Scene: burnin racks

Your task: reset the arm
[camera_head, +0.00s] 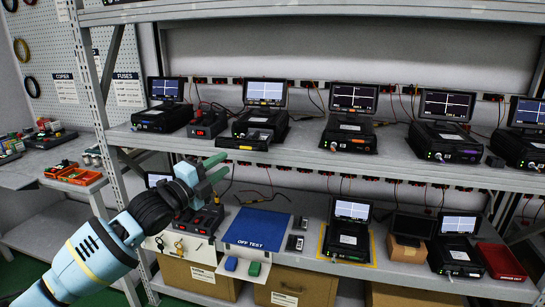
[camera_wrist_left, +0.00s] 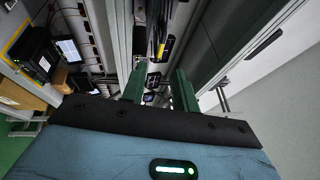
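My left gripper (camera_head: 212,169) is raised in front of the rack, near the left end of the lower shelf. Its two green fingers are apart with nothing between them. It also shows in the left wrist view (camera_wrist_left: 158,88), where the fingers are spread and the gap is empty. My left arm (camera_head: 95,250) comes in from the lower left. My right gripper is in neither view.
The metal rack's upper shelf (camera_head: 400,165) carries several black testers with screens. The lower shelf holds a blue "OFF TEST" mat (camera_head: 257,228), more testers and a red tray (camera_head: 501,262). Cardboard boxes (camera_head: 300,285) stand below. A side bench with orange bins (camera_head: 75,175) is at left.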

